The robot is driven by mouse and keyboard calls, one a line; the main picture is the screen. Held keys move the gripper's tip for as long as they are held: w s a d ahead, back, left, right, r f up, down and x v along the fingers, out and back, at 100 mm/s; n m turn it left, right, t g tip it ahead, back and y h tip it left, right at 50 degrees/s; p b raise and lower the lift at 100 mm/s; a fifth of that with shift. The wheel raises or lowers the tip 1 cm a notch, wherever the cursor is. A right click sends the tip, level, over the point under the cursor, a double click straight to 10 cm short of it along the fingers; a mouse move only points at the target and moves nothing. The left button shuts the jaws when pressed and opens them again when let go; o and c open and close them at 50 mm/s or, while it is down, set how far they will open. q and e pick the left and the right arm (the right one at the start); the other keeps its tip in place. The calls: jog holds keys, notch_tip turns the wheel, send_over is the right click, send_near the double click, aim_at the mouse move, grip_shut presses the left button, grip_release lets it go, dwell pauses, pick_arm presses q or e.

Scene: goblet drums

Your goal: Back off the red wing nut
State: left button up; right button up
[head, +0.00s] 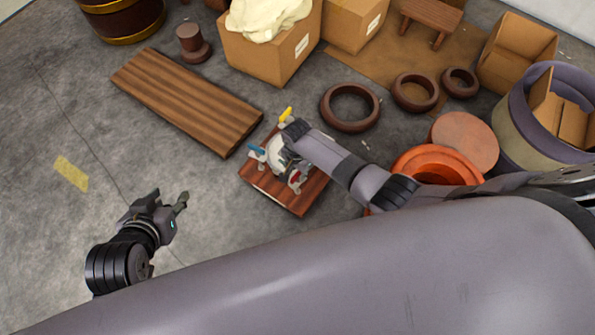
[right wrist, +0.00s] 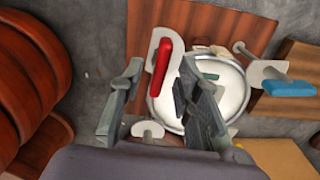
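The red wing nut (right wrist: 164,66) is a long red handle beside the round white drum head (right wrist: 234,92) in the right wrist view. It shows small in the head view (head: 294,178), partly covered by my right arm. My right gripper (right wrist: 160,82) is open, with one finger on each side of the red handle; I cannot tell whether either touches it. A blue wing nut (right wrist: 290,88) is at the drum's right in the wrist view, and a yellow one (head: 286,114) is at the far side in the head view. My left gripper (head: 171,200) is open and empty over the floor.
The drum sits on a wooden board (head: 262,192). A striped plank (head: 180,95) lies behind left. Brown rings (head: 350,107), an orange ring-shaped piece (head: 432,160) and cardboard boxes (head: 270,55) stand behind and right. Floor around my left gripper is clear.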

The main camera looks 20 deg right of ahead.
jog(key=shift+f, duration=0.1)
jog(key=shift+c, duration=0.5)
grip_shut()
